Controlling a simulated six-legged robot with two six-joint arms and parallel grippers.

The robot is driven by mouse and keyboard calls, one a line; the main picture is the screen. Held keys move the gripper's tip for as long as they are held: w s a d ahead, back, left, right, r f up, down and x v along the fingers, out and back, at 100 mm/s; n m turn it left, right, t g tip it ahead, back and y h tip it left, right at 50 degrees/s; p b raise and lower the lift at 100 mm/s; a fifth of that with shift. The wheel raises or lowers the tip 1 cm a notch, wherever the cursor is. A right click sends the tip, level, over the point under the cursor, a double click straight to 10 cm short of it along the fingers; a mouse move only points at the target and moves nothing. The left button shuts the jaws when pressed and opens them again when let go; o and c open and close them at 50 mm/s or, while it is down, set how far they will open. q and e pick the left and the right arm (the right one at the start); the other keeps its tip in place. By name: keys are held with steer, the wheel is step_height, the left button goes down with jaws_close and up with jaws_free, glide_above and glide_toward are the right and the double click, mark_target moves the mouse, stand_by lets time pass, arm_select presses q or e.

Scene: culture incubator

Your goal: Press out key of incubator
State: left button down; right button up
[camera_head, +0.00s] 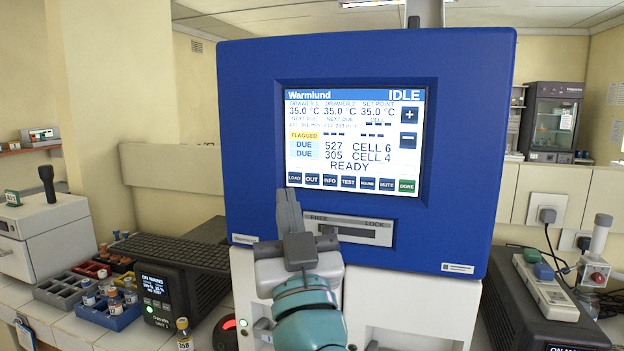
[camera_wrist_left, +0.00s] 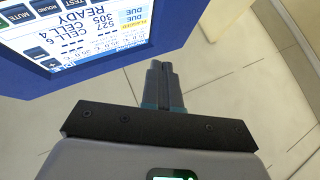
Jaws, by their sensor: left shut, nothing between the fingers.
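The incubator (camera_head: 460,120) is a blue-fronted unit with a lit screen (camera_head: 352,115) reading IDLE and READY. The OUT key (camera_head: 312,179) is a dark key in the bottom row of the screen, between LOAD and INFO. My left gripper (camera_head: 288,195) is shut and empty, its tips just below the LOAD and OUT keys in the head view. In the left wrist view the closed fingers (camera_wrist_left: 163,72) point past the screen's edge; the OUT key is not seen there. I cannot tell whether the fingertips touch the panel. My right gripper is not in view.
A FREE/LOCK slot (camera_head: 350,231) lies below the screen. A dark device (camera_head: 530,305) and a power strip (camera_head: 545,287) are at right.

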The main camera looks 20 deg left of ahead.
mark_target(312, 179)
arm_select(q)
steer(key=shift+a, duration=0.1)
steer(key=shift+w+p, duration=2.15)
steer(key=shift+w, duration=2.3)
steer(key=shift+w, duration=0.15)
steer(key=shift+w, duration=0.3)
